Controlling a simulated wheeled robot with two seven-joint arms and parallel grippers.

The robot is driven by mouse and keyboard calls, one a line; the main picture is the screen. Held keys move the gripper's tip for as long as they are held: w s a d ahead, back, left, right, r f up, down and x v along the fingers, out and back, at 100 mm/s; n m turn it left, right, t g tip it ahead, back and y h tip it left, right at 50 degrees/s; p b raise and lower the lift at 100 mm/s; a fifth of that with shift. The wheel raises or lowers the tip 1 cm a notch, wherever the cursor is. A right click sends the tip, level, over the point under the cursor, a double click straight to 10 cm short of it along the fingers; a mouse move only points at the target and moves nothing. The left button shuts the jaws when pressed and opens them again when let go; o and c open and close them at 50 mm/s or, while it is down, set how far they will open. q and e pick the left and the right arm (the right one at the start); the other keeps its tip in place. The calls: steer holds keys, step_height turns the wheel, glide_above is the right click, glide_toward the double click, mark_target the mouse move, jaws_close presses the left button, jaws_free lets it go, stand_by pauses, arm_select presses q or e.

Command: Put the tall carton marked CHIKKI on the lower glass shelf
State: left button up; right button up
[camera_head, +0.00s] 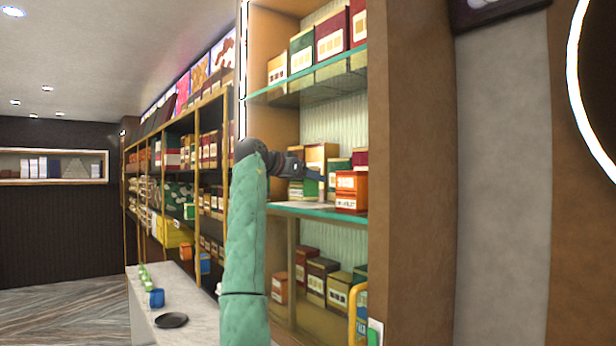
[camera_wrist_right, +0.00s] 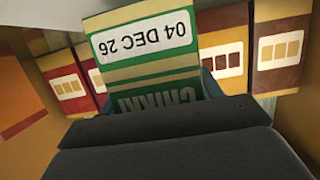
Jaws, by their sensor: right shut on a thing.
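In the right wrist view, the carton marked CHIKKI (camera_wrist_right: 155,50) is green and tan with a white date label reading 04 DEC 26. Its lettering appears upside down there. My right gripper (camera_head: 318,173) is shut on it; my dark gripper body hides its near part in the wrist view. In the head view my right gripper is inside the shelf bay, above the lower glass shelf (camera_head: 318,213). The carton is small and partly hidden there, and I cannot tell whether it touches the glass. My left gripper is not in view.
An orange box (camera_head: 351,192) stands near the shelf's front right edge, with several cartons behind. The upper glass shelf (camera_head: 300,93) holds more boxes. A brown wooden side panel (camera_head: 405,190) bounds the bay at right. A counter (camera_head: 190,330) with a dark plate is at lower left.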

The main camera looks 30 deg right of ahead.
steer(key=shift+a+f, duration=0.15)
steer(key=shift+f, duration=0.3)
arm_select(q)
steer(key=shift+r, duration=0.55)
arm_select(e)
steer(key=shift+f, duration=0.2)
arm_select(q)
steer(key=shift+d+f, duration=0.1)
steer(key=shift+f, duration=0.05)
arm_select(e)
steer(key=shift+f, duration=0.15)
steer(key=o, duration=1.1)
steer(key=shift+o, duration=0.2)
